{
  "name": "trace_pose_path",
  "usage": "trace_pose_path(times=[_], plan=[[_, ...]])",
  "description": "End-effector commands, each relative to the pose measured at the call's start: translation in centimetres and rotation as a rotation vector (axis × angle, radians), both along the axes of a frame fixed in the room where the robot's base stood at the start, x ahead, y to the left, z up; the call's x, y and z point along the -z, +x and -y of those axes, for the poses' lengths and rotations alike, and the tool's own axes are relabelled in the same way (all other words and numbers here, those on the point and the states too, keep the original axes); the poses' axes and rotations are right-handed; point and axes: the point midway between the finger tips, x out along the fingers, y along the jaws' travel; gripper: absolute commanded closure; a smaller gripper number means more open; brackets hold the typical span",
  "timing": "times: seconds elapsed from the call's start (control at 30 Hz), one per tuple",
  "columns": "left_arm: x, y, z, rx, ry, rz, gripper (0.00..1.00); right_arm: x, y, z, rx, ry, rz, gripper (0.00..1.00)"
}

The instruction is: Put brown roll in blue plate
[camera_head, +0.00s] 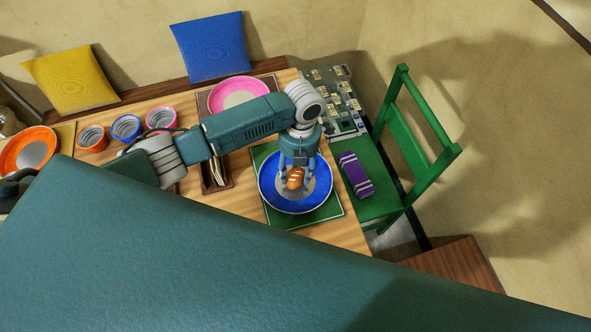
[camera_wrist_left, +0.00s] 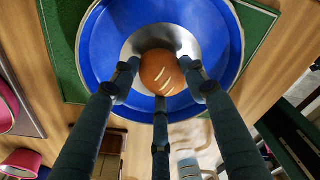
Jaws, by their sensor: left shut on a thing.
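The brown roll (camera_head: 295,178) has pale slashes on top and is over the middle of the blue plate (camera_head: 279,202). My left gripper (camera_head: 297,182) points down over the plate, with its fingers shut around the roll. In the left wrist view the roll (camera_wrist_left: 161,74) sits between the fingertips (camera_wrist_left: 160,88), in front of the grey centre of the blue plate (camera_wrist_left: 100,45). I cannot tell whether the roll touches the plate. My right gripper is not in view.
The plate stands on a green mat (camera_head: 327,215) at the table's right end. A pink plate (camera_head: 222,101), an orange plate (camera_head: 14,158) and several cups (camera_head: 126,127) stand left of it. A green chair (camera_head: 372,190) holding a purple bundle (camera_head: 356,175) is at the right.

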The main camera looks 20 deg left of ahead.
Motion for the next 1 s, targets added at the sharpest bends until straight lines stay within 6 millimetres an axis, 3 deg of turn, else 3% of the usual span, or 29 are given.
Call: trace_pose_path(times=[0.17,0.2,0.3,1.0], plan=[[-0.07,-0.01,0.02,0.000,0.000,0.000,0.80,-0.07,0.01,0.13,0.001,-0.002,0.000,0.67],[-0.06,0.00,0.01,0.000,0.000,0.000,0.50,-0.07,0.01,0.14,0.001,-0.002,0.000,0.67],[-0.06,-0.01,0.02,0.000,0.000,0.000,0.34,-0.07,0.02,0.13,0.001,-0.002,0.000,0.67],[-0.64,0.02,0.00,0.000,0.000,0.000,0.34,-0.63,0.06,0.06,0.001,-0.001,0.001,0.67]])
